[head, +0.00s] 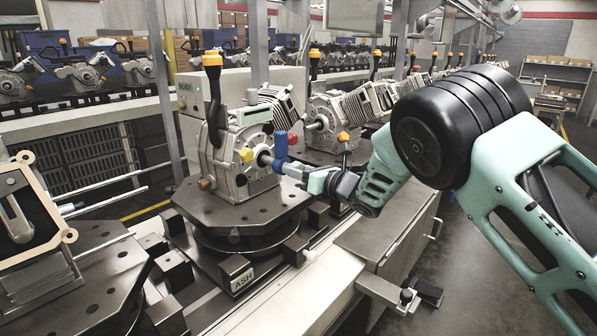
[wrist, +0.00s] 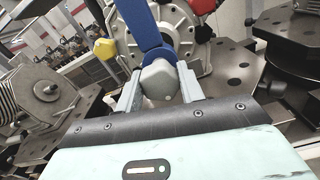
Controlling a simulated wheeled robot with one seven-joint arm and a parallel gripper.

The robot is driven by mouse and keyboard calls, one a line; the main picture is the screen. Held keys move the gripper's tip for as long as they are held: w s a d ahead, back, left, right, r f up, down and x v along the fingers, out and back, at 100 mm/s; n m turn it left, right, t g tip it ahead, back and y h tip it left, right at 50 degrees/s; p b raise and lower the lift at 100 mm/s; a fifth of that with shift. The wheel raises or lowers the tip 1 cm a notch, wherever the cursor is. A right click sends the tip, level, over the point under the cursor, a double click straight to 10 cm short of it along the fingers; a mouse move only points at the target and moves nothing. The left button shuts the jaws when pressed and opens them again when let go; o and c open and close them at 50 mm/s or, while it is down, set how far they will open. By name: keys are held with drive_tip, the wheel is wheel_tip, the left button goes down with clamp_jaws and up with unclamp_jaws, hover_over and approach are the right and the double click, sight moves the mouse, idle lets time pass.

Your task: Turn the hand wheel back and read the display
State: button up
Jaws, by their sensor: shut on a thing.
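A grey gearbox unit (head: 250,165) stands on a dark round fixture plate (head: 222,208). A blue crank-like part (head: 281,146) sticks out at its shaft; it is the likeliest hand wheel, though I see no full wheel rim. It also fills the top middle of the wrist view (wrist: 143,25). My gripper (head: 297,171) reaches it from the right. In the wrist view my fingers (wrist: 158,82) are shut on a pale grey knob at the blue part's lower end. A grey cabinet behind has a small greenish panel (head: 185,88), perhaps the display; I cannot read it.
A yellow knob (head: 246,156) and a red knob (head: 293,138) sit close to the blue part. An orange-topped black post (head: 212,90) rises beside the gearbox. Another fixture (head: 75,270) stands at the left, and more gearboxes (head: 340,115) line up behind. The floor at right is open.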

drive_tip(key=shift+f+m+b, duration=0.1)
drive_tip(key=shift+m+b, duration=0.2)
drive_tip(key=shift+b, duration=0.15)
drive_tip(key=m+b, duration=0.2)
drive_tip(key=b, duration=0.1)
drive_tip(key=shift+d+f+m, duration=0.1)
drive_tip(key=shift+f+m, duration=0.05)
drive_tip(key=shift+m, duration=0.25)
drive_tip(key=m+b, duration=0.4)
drive_tip(key=m, duration=0.1)
drive_tip(key=shift+w+m, duration=0.1)
drive_tip(key=shift+m, duration=0.2)
drive_tip(key=m+b, duration=0.1)
drive_tip(key=m, duration=0.4)
drive_tip(key=shift+b, duration=0.4)
drive_tip(key=m, duration=0.4)
drive_tip(key=shift+d+m, duration=0.1)
drive_tip(key=shift+m, duration=0.3)
drive_tip(key=m+p, duration=0.1)
drive_tip(key=m, duration=0.3)
drive_tip(key=shift+m, duration=0.3)
drive_tip(key=m+p, duration=0.1)
drive_tip(key=m, duration=0.3)
drive_tip(key=shift+m, duration=0.3)
drive_tip(key=m+p, duration=0.2)
drive_tip(key=m, duration=0.2)
drive_tip(key=m+p, duration=0.2)
drive_tip(key=m, duration=0.3)
drive_tip(key=shift+f, duration=0.15)
